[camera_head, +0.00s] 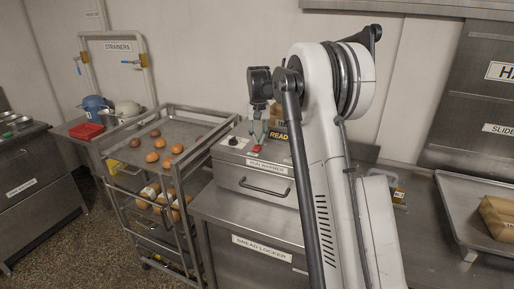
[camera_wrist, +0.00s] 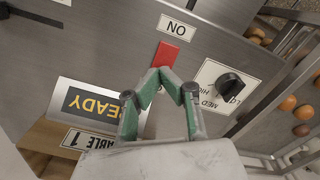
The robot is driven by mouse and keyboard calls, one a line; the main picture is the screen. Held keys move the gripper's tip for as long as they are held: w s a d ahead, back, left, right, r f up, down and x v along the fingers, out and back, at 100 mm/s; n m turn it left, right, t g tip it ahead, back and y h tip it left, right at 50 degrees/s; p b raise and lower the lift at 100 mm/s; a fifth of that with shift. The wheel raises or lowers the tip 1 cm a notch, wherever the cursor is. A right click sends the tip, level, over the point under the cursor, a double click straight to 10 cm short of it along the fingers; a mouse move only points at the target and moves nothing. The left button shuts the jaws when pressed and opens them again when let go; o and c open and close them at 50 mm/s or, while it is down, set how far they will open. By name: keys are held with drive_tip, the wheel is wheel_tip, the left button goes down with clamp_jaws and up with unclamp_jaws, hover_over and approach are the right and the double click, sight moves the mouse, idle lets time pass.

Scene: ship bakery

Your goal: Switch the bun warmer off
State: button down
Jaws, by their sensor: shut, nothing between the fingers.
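The bun warmer (camera_head: 245,172) is a steel box with a front handle and a name label, on the bread locker counter. In the wrist view its top panel shows a red rectangular switch (camera_wrist: 176,54) beside an upside-down ON label (camera_wrist: 178,25). A black dial (camera_wrist: 231,86) on a white plate marked LO, MED and HIGH sits to the right. My gripper (camera_wrist: 166,73) has green-sided fingers with their tips together, empty, just short of the red switch's lower edge; I cannot tell whether they touch it. In the head view my gripper (camera_head: 259,138) points down over the warmer's top.
A READY sign (camera_wrist: 91,110) stands close left of my fingers. A steel rack trolley (camera_head: 163,128) with several buns stands left of the warmer. At the right, a metal tray (camera_head: 456,197) holds a brown block (camera_head: 500,216). My arm hides part of the counter.

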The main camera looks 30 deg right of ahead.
drive_tip(key=shift+f+b, duration=0.3)
drive_tip(key=shift+f, duration=0.2)
drive_tip(key=shift+r, duration=0.1)
idle(0.3)
drive_tip(key=shift+r+p, duration=1.55)
drive_tip(key=shift+r, duration=1.9)
drive_tip(key=shift+a, duration=0.1)
